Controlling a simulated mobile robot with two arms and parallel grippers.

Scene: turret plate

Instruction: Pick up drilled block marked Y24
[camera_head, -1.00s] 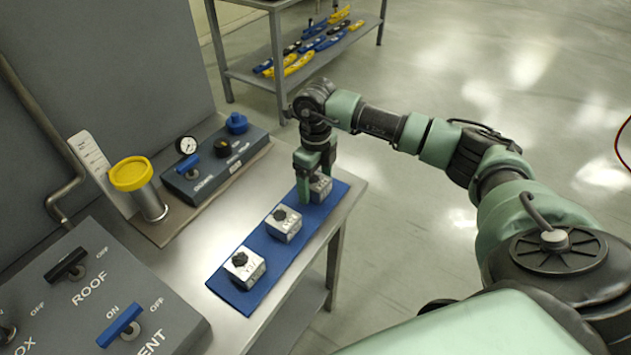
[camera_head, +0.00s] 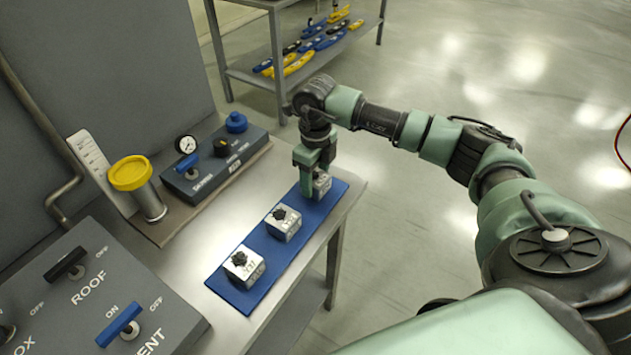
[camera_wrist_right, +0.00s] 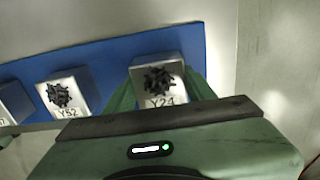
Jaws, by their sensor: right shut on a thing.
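The drilled block marked Y24 (camera_wrist_right: 146,75) is a silver cube with a black knob on top, at the far end of the blue mat (camera_head: 261,248). It also shows in the head view (camera_head: 322,184), partly hidden by my right gripper (camera_head: 314,178). In the wrist view my right gripper (camera_wrist_right: 160,95) has its green fingers on both sides of the block, shut on it. The block looks to be at the mat; I cannot tell whether it touches it. My left gripper is not in view.
Block Y52 (camera_wrist_right: 65,95) and a third, similar block (camera_head: 244,266) stand in line on the mat. A grey valve panel with a gauge (camera_head: 215,165), a yellow-capped cylinder (camera_head: 140,184) and a switch box (camera_head: 90,290) stand left. Open floor lies right.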

